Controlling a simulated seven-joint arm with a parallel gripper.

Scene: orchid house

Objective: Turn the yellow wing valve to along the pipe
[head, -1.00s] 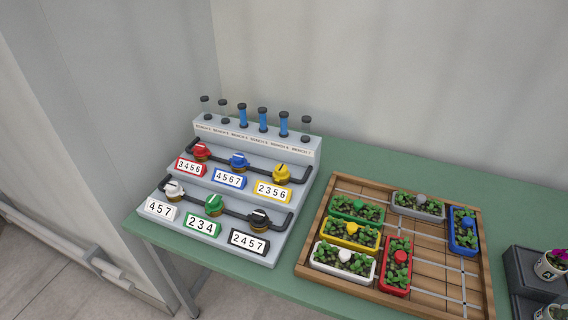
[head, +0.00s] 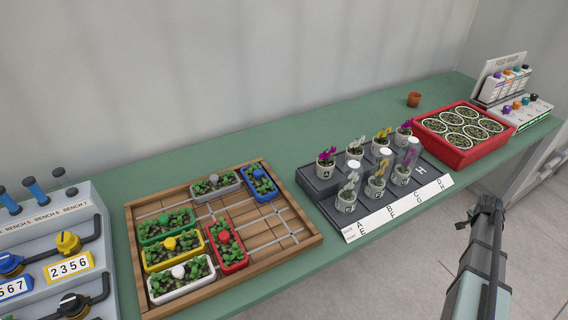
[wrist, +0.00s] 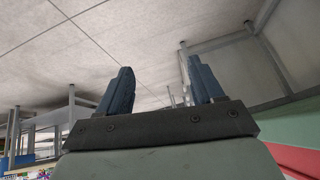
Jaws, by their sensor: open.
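The yellow wing valve (head: 68,242) sits on a dark pipe at the left edge of the head view, above a yellow-framed label reading 2356 (head: 69,267). Its fine wing angle is hard to tell at this size. In the wrist view my gripper (wrist: 156,85) is open and empty, with its two blue fingers apart and only floor and bench structure beyond them. My arm stands at the right of the head view, far from the valve. The valve is not in the wrist view.
A wooden tray (head: 310,240) with several planters stands right of the valve panel (head: 109,215). A dark stepped stand (head: 318,185) with potted orchids, a red tray (head: 462,162) of pots and a small terracotta pot (head: 413,99) are farther right. Green bench (head: 290,140) is clear at the back.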

